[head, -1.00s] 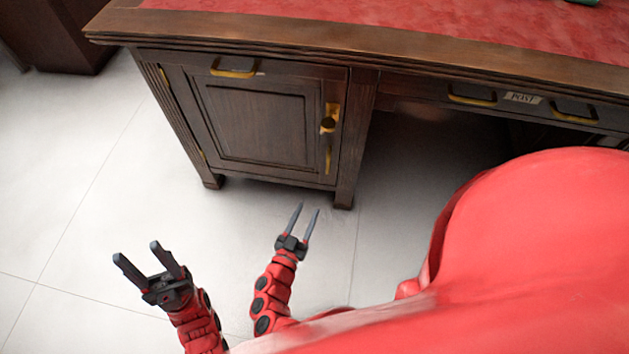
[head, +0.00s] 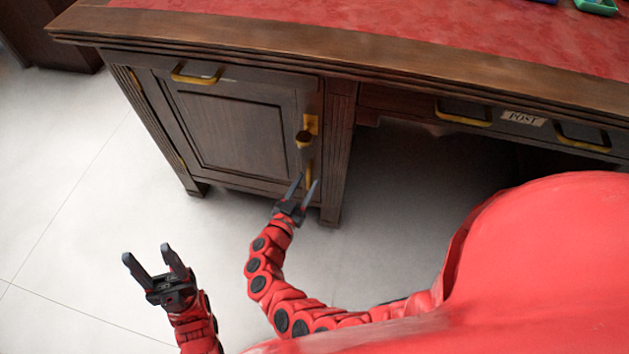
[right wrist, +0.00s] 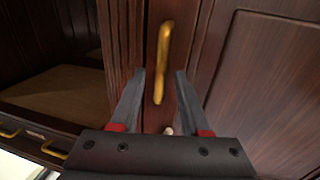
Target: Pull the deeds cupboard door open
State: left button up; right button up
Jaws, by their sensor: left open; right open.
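The deeds cupboard door (head: 235,125) is a dark wooden panel at the left of the desk, and it looks shut. A brass pull handle (head: 309,170) stands vertically near its right edge, with a round knob (head: 303,138) above it. My right gripper (head: 302,186) is open, its fingertips at the lower part of the handle. In the right wrist view the handle (right wrist: 164,50) lies ahead of and between the open fingers (right wrist: 159,75); contact cannot be told. My left gripper (head: 152,258) is open and empty over the floor, left of and below the cupboard.
A drawer with a brass pull (head: 196,75) sits above the door. Drawers to the right have brass pulls (head: 463,113) and a POST label (head: 523,119). The red-topped desk (head: 330,25) overhangs the cupboard. The pale floor (head: 70,190) in front is clear.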

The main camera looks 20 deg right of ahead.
jog(key=shift+w+d, duration=0.15)
jog(key=shift+w, duration=0.05)
grip_shut()
dwell(1.4)
